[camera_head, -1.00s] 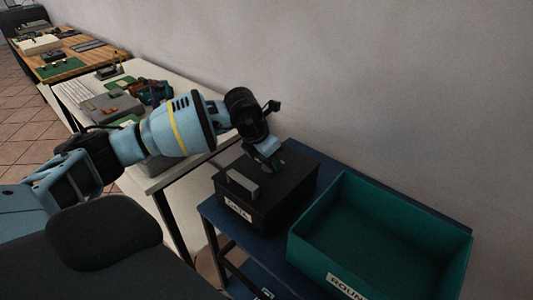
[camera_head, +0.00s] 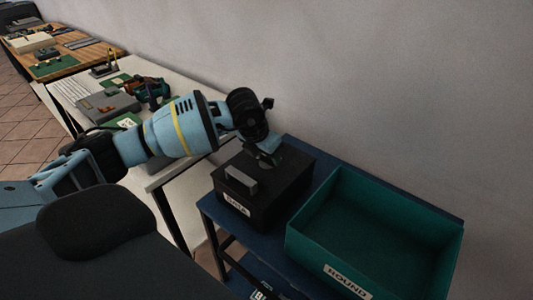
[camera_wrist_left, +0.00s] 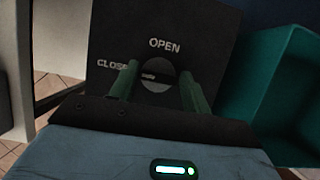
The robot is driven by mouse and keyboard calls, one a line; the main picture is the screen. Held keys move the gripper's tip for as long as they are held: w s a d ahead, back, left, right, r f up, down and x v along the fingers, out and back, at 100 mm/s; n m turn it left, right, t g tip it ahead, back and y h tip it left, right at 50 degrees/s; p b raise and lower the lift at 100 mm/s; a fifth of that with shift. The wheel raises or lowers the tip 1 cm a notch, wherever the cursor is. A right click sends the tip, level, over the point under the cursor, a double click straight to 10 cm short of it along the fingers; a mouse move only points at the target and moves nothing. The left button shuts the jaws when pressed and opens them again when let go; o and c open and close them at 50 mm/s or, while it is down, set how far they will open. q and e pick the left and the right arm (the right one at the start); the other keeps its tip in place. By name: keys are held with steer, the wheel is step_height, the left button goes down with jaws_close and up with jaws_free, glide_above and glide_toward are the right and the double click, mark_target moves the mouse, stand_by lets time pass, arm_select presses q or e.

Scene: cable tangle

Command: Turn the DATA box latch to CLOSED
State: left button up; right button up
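The black DATA box (camera_head: 262,190) stands on the blue cart, with a grey handle (camera_head: 240,182) and a white label on its front. In the left wrist view its lid (camera_wrist_left: 205,40) reads OPEN at the top and CLOSED, partly hidden, at the left. The round grey latch (camera_wrist_left: 160,84) lies between them, with its dark bar roughly level, towards CLOSED. My left gripper (camera_wrist_left: 158,72) is over the lid, its green fingers apart on either side of the latch. Contact cannot be told. In the head view the left gripper (camera_head: 267,155) hides the latch. My right gripper is not in view.
A teal ROUND bin (camera_head: 375,235) stands right of the box on the blue cart (camera_head: 290,148). A white table (camera_head: 150,180) with tools and cables lies to the left, a wooden table (camera_head: 80,55) beyond it. The wall runs close behind.

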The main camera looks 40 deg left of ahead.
arm_select(q)
steer(key=shift+o, duration=1.4)
steer(key=shift+r, duration=0.1)
steer(key=v, duration=0.7)
steer(key=shift+r, duration=0.35)
steer(key=shift+s, duration=0.15)
steer(key=shift+f, duration=0.1)
